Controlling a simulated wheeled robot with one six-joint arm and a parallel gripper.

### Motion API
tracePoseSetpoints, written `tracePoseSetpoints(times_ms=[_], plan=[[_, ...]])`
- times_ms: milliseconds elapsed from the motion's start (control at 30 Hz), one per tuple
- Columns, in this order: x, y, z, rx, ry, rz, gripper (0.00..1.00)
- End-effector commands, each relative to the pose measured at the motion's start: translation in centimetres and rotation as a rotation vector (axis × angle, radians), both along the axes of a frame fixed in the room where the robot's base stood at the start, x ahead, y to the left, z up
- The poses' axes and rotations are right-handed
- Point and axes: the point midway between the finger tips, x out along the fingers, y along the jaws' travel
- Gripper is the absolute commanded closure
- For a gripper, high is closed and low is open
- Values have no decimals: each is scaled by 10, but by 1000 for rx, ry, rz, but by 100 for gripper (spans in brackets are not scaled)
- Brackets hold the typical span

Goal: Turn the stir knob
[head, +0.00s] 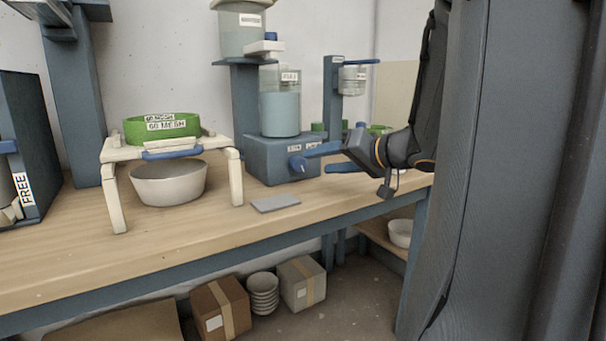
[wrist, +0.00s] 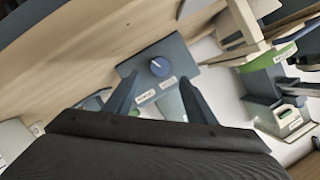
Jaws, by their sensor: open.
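The stir knob (head: 297,163) is a round blue knob on the front of the dark blue-grey mixer base (head: 270,172). In the wrist view the knob (wrist: 159,67) shows a light pointer line and lies ahead, between the fingers in the picture. My gripper (head: 316,161) is open and comes from the right, its blue fingers in front of the base and close to the knob. In the wrist view my gripper (wrist: 159,79) holds nothing. I cannot tell whether a finger touches the knob. Small labels near it are too blurred to read.
A clear container of bluish liquid (head: 281,115) stands on the base. A grey plate (head: 276,203) lies in front on the bench. To the left, a white stand holds a green sieve (head: 162,127) over a bowl (head: 168,185). Another blue stand (head: 331,95) is behind.

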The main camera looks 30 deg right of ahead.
Motion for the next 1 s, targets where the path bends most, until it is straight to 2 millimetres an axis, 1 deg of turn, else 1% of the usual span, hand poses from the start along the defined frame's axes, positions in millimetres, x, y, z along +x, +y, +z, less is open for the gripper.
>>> tracePoseSetpoints(times_ms=[300, 433, 600, 867, 967, 1000], plan=[[43, 12, -17, -1, 1, 3, 49], [58, 15, -21, -1, 1, 1, 49], [67, 17, -23, -1, 2, -1, 49], [68, 17, -22, -1, 2, -2, 49], [68, 17, -22, -1, 2, -2, 64], [68, 17, -22, -1, 2, -2, 71]])
